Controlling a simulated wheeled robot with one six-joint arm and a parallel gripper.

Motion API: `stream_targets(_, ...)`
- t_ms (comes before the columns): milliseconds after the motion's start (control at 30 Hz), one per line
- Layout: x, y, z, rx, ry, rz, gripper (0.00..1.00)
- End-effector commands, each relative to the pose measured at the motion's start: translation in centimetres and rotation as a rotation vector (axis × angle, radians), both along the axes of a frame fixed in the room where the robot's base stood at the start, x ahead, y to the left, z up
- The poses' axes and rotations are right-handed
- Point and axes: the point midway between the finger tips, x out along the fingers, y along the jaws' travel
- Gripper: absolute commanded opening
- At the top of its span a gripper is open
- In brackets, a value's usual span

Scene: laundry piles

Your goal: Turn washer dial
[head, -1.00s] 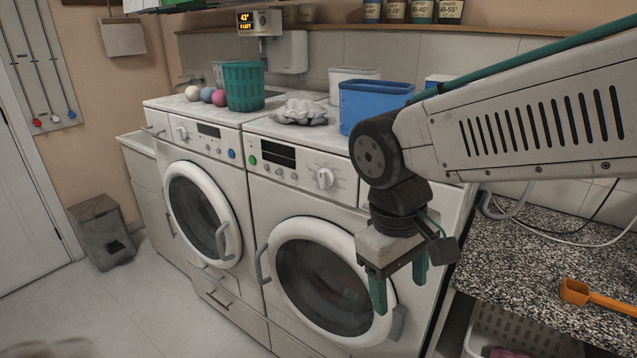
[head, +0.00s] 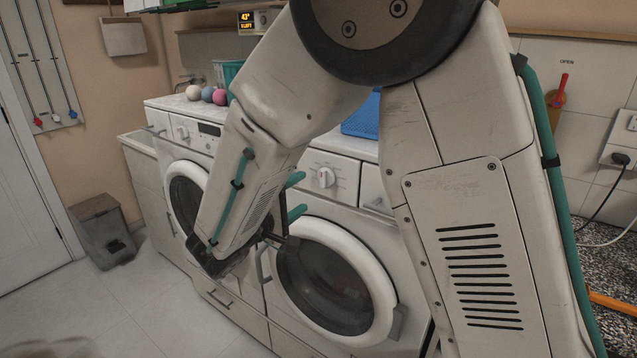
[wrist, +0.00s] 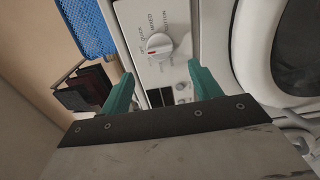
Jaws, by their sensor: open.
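The washer dial (head: 325,178) is a white knob on the control panel of the right washer (head: 341,166). In the wrist view the dial (wrist: 159,46) has a red mark and printed labels around it. My gripper (head: 298,197) is left of the dial in the head view, its teal fingers pointing right toward the panel. In the wrist view my gripper (wrist: 160,72) is open and empty, with the dial just beyond and between the fingertips. No contact with the dial shows. My arm hides part of both washers and the right washer's display in the head view.
The right washer's round door (head: 335,277) is below the panel. A blue basket (head: 361,116) stands on top, partly hidden. The left washer (head: 184,133) holds several balls and a teal basket (head: 228,72).

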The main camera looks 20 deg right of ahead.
Motion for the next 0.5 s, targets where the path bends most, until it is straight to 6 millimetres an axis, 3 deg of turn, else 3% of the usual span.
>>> stream_targets(167, 0.6, -1.2, 0.0, 0.018, -0.028, -0.009, 0.63)
stream_targets(500, 3.4, -5.6, -0.1, 0.018, -0.024, -0.010, 0.63)
